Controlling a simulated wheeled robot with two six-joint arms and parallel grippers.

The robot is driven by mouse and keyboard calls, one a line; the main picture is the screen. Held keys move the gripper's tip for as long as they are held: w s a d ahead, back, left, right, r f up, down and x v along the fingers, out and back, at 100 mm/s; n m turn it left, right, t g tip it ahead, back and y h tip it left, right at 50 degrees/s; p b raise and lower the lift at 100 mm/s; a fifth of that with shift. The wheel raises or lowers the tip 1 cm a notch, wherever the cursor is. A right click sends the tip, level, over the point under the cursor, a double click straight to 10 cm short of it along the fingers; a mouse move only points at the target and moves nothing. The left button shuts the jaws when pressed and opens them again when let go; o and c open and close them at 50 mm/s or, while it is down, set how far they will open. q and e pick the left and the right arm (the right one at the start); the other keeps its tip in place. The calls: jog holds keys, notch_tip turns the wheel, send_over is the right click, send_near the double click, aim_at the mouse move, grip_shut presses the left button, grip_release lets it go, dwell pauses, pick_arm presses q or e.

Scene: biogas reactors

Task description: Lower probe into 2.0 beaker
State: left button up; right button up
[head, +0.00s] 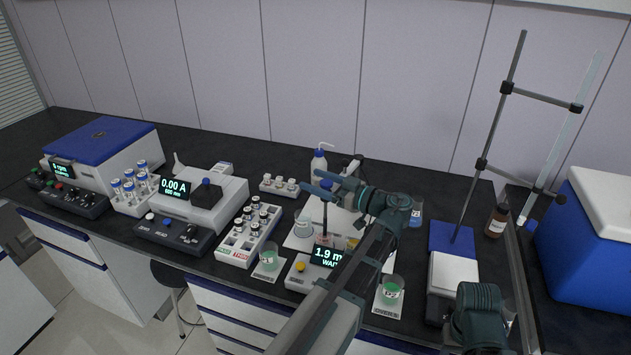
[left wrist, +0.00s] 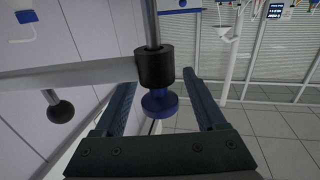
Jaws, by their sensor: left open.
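My left gripper (head: 318,184) is open above the meter, its two fingers reaching left around the top of the dark upright probe (head: 325,213). In the left wrist view, a blue knob (left wrist: 160,104) under a black collar (left wrist: 155,67) on a metal rod sits between the open fingers (left wrist: 158,100), with no clear contact. The meter display (head: 327,256) reads about 1.9, partly hidden by my arm. Small beakers stand behind it: a clear one (head: 303,228), a pinkish one (head: 324,240) below the probe, and a yellowish one (head: 352,243) partly hidden. I cannot read a 2.0 label.
A white wash bottle (head: 319,164) is behind. A vial rack (head: 248,238) is at left. A tall clamp stand (head: 488,130) and a blue cooler (head: 590,245) are at right.

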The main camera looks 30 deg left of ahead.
pick_arm(q)
jog(key=d, duration=1.3)
jog(key=shift+d, duration=0.25)
